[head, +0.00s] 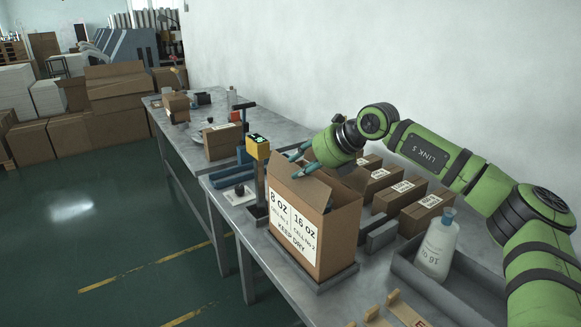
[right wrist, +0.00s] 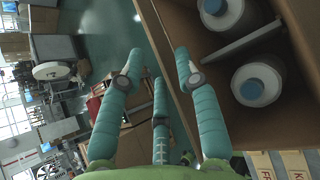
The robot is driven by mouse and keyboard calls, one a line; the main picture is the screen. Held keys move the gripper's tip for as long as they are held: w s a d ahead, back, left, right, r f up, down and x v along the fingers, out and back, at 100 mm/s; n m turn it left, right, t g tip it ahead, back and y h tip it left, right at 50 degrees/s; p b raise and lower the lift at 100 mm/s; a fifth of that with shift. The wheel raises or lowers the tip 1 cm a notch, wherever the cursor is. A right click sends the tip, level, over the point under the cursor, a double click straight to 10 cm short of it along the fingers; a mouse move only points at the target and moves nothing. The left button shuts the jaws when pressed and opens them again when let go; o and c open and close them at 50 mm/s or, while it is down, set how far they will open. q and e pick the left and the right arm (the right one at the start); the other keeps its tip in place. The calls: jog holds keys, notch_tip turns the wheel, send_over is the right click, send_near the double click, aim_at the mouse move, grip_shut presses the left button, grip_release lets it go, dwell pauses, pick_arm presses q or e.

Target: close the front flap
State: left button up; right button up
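An open cardboard box (head: 333,238) with a printed "8 OZ / 16 OZ / KEEP DRY" label stands upright on the table. A flap (head: 297,188) on its labelled side is raised and leans up over the label. My right gripper (head: 297,155) is above the box's far left corner, its teal fingers spread. In the right wrist view its fingers (right wrist: 160,65) are apart, with the box edge between or just beside them; contact is unclear. Inside the box are two white bottles with blue caps (right wrist: 252,88), split by a divider (right wrist: 240,42). My left gripper is not in view.
A yellow-headed post (head: 258,150) stands close to the box's left. Several small labelled cartons (head: 385,183) lie to its right. A white bottle (head: 437,245) stands in a grey tray (head: 405,268) at the front right. Another bench with a carton (head: 222,141) is behind.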

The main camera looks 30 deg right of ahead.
aim_at(292, 172)
jog(key=x, duration=0.4)
jog(key=shift+p, duration=0.4)
jog(key=shift+w+f, duration=0.1)
jog(key=shift+w, duration=0.1)
jog(key=shift+s, duration=0.15)
grip_shut()
jog(key=shift+d+f+m+y+b, duration=0.2)
jog(key=shift+f+m+y+b, duration=0.1)
jog(key=shift+y+b, duration=0.1)
jog(key=shift+d+f+m+y+b, duration=0.15)
jog(key=shift+d+m+y+b, duration=0.25)
jog(key=shift+y, duration=0.8)
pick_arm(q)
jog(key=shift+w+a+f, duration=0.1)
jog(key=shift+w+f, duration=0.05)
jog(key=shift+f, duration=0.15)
